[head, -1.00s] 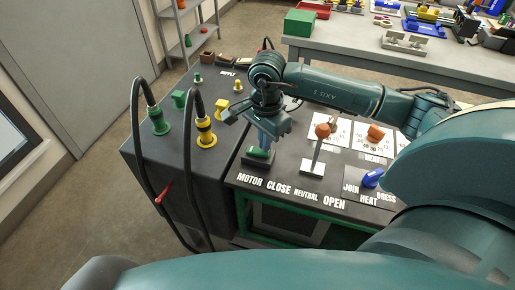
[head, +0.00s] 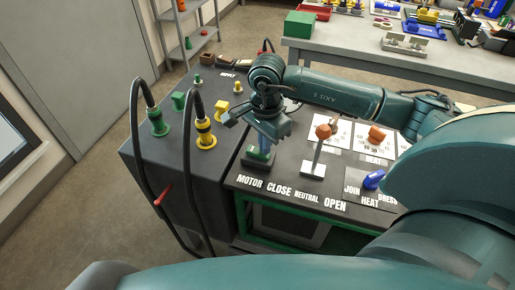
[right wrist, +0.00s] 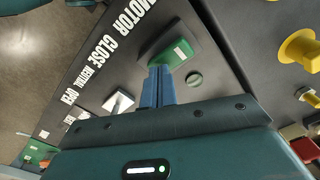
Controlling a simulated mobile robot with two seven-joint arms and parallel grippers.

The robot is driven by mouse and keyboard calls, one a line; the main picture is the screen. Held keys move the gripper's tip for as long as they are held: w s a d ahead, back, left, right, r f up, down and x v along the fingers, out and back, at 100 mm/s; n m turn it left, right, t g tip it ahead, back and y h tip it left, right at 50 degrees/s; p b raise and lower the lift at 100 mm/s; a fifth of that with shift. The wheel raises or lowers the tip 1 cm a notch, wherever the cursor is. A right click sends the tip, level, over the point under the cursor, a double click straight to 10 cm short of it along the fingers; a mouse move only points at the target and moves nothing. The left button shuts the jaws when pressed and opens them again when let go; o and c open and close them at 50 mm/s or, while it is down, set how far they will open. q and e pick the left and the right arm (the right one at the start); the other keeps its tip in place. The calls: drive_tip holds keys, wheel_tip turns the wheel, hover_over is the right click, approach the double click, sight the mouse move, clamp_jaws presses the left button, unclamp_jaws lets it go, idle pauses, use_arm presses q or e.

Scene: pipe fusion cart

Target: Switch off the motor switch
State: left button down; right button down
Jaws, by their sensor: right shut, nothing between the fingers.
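The motor switch is a green rocker (head: 258,156) on a dark base above the word MOTOR, at the front left of the panel. It also shows in the right wrist view (right wrist: 178,53), with a small white mark on its face. My right gripper (head: 265,150) points down at it, its blue fingers shut and empty. In the right wrist view the fingertips (right wrist: 158,70) are at the rocker's near end and hide part of it. I cannot tell whether they touch it, or which way the rocker is tipped. My left gripper is not in view.
A lever with an orange knob (head: 323,131) stands just right of the switch. A blue knob (head: 374,179) and another orange knob (head: 376,134) lie further right. Green (head: 158,124) and yellow (head: 204,136) plugs with black cables stand on the left cabinet.

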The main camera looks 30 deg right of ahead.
wheel_tip(320, 180, up, 7)
drive_tip(key=p, duration=0.3)
drive_tip(key=shift+f, duration=0.2)
idle(0.4)
